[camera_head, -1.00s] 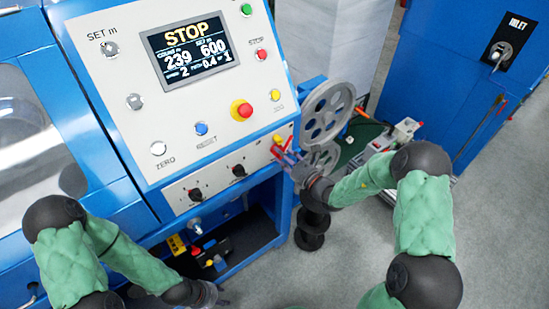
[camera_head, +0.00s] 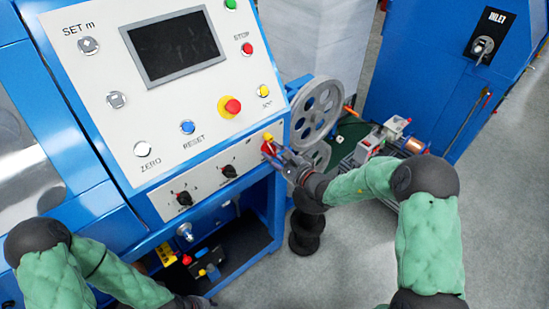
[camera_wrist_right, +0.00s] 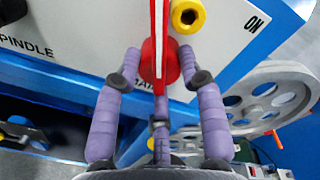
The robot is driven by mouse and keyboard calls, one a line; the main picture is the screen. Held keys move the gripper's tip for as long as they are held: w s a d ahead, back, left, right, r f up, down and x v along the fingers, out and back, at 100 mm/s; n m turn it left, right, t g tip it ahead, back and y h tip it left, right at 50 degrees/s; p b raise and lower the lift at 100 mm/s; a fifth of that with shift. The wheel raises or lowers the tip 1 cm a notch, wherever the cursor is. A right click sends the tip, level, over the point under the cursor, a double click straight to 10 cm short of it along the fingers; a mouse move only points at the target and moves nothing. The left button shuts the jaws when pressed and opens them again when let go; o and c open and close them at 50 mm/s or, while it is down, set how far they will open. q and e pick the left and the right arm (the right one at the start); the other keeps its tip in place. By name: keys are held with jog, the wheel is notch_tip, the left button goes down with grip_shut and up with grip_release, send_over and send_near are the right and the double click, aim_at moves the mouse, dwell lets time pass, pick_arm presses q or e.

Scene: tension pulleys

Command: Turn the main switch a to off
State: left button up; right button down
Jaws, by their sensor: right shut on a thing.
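The main switch (camera_head: 268,149) is a red handle at the lower right corner of the white control panel, with yellow beside it. In the right wrist view the red handle (camera_wrist_right: 159,45) stands between my fingers, with a yellow round part behind it and the word ON to the right. My right gripper (camera_head: 279,158) is shut on the red handle; its purple fingers (camera_wrist_right: 158,88) show on both sides of it. My left gripper (camera_head: 200,302) is at the bottom edge, mostly cut off, away from the switch.
The panel's display (camera_head: 173,46) is dark. A red and yellow stop button (camera_head: 230,106) and two black knobs (camera_head: 228,171) sit near the switch. Grey pulley wheels (camera_head: 316,110) stand just right of it. A blue cabinet (camera_head: 425,75) stands behind; grey floor is free at right.

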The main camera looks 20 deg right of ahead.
jog(key=n+b, duration=0.3)
jog(key=shift+f, duration=0.2)
jog(key=shift+r+n+b, duration=0.1)
jog(key=shift+n+b, duration=0.5)
jog(key=shift+n, duration=0.1)
jog(key=c, duration=1)
grip_release()
jog(key=shift+r, duration=0.1)
jog(key=v, duration=1.2)
jog(key=shift+s+a, duration=0.1)
